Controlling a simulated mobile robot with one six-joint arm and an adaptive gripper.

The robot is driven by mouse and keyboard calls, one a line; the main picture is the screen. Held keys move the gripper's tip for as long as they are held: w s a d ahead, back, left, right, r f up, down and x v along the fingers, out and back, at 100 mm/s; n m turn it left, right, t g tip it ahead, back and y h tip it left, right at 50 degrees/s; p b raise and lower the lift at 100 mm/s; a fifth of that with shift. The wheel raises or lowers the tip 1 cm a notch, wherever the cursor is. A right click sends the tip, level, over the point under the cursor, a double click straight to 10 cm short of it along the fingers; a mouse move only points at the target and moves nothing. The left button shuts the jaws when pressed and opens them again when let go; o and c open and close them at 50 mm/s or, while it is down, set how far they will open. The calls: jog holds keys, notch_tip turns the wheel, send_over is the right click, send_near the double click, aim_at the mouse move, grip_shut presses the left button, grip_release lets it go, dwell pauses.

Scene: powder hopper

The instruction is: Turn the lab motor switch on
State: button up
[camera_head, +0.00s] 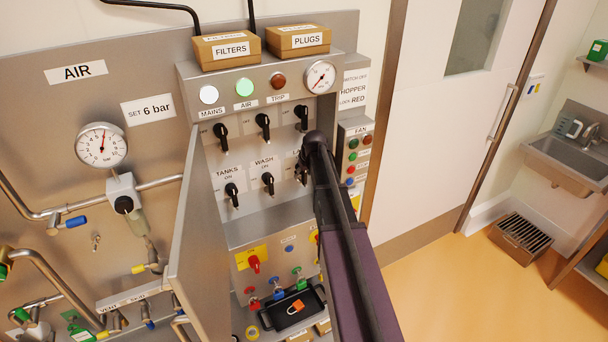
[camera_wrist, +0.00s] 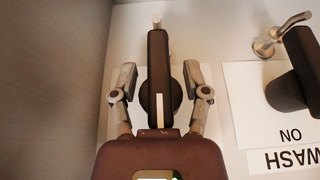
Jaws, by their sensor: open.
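The lab motor switch (camera_wrist: 158,60) is a black rotary knob with a long handle. In the wrist view its handle stands straight up and down, with a pale line at the lower end. In the head view the switch (camera_head: 301,172) is at the right end of the lower switch row, partly hidden by my arm. Its label there is mostly covered, and the gripper's fingers are hard to make out.
The wash switch (camera_wrist: 292,92) is close by on the right in the wrist view. The tanks switch (camera_head: 232,193) is further left in the head view. An open cabinet door (camera_head: 195,245) stands out left of the panel. A FAN button box (camera_head: 354,155) is at the right.

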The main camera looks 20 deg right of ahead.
jog(key=shift+s, duration=0.2)
jog(key=shift+h, duration=0.4)
